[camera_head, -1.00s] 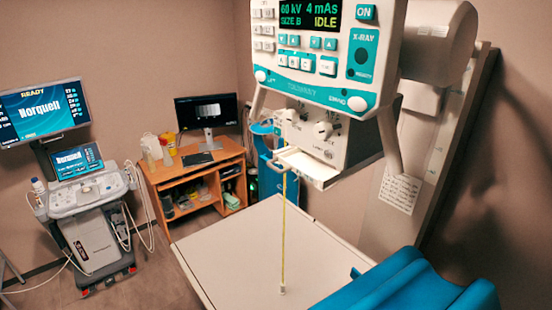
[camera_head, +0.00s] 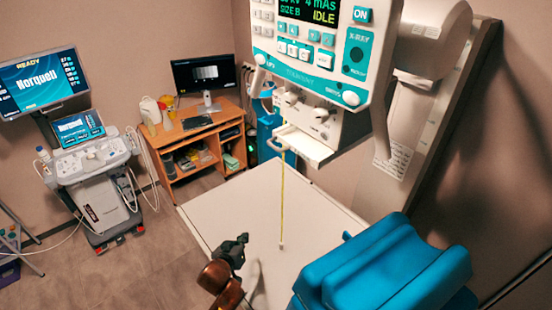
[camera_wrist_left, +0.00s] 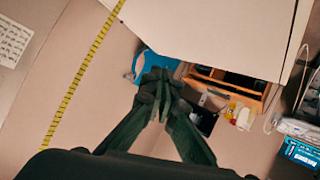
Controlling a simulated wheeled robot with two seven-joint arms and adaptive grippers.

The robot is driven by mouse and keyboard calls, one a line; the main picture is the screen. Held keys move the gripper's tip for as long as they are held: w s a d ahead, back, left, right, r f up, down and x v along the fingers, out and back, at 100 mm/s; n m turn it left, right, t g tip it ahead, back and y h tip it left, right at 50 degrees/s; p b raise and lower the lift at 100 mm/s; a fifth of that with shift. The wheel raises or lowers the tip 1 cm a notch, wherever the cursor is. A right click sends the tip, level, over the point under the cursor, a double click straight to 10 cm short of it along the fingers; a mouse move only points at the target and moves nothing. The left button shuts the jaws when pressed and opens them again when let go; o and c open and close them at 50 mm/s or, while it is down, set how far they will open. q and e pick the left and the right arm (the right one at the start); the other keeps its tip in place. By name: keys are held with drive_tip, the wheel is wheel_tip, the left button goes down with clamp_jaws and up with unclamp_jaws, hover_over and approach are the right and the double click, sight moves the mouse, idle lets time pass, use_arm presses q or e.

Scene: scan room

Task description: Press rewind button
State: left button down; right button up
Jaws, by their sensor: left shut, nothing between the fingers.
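The X-ray unit's control panel (camera_head: 318,50) hangs at the upper right, its display cut by the top edge. Below it is a white collimator housing (camera_head: 318,120) with knobs and a tray. A yellow measuring tape (camera_head: 282,200) hangs from the housing to a small weight above or at the table. It also shows in the left wrist view (camera_wrist_left: 78,82). I cannot tell which control is the rewind button. My left gripper (camera_head: 241,241) is shut and empty, left of and below the tape's lower end; its fingers meet in the wrist view (camera_wrist_left: 158,95). My right gripper is not in view.
A pale table (camera_head: 222,208) lies under the tape, with a blue cushion (camera_head: 385,270) at its front right. An orange-brown desk (camera_head: 203,138) and an ultrasound cart (camera_head: 97,180) stand behind to the left. Floor shows left of the table.

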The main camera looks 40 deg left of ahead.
sight(277, 110)
use_arm(q)
drive_tip(key=w+a+r+n+t+y, duration=0.1)
drive_tip(key=w+a+r+n+t, duration=0.15)
drive_tip(key=r, duration=0.65)
drive_tip(key=w+a+r+n+t, duration=0.1)
drive_tip(key=w+r+t, duration=0.2)
drive_tip(key=r, duration=0.5)
drive_tip(key=s+d+r+t+h, duration=0.1)
drive_tip(key=r+t+h, duration=0.1)
drive_tip(key=r, duration=0.8)
drive_tip(key=s+d+r+t+h, duration=0.1)
drive_tip(key=d+r+t+h, duration=0.1)
drive_tip(key=r, duration=0.9)
drive_tip(key=s+d+r+t+h+p, duration=0.1)
drive_tip(key=s+d+r+t+h, duration=0.1)
drive_tip(key=r+t, duration=0.4)
wheel_tip(277, 110, up, 4)
drive_tip(key=shift+r+n+h, duration=0.25)
drive_tip(key=shift+n+h, duration=0.1)
drive_tip(key=shift+h, duration=0.45)
drive_tip(key=shift+y, duration=0.3)
drive_tip(key=w+d+b, duration=0.1)
drive_tip(key=w+d, duration=0.1)
drive_tip(key=w, duration=0.6)
drive_tip(key=shift+w+d+b, duration=0.2)
drive_tip(key=shift+b, duration=0.15)
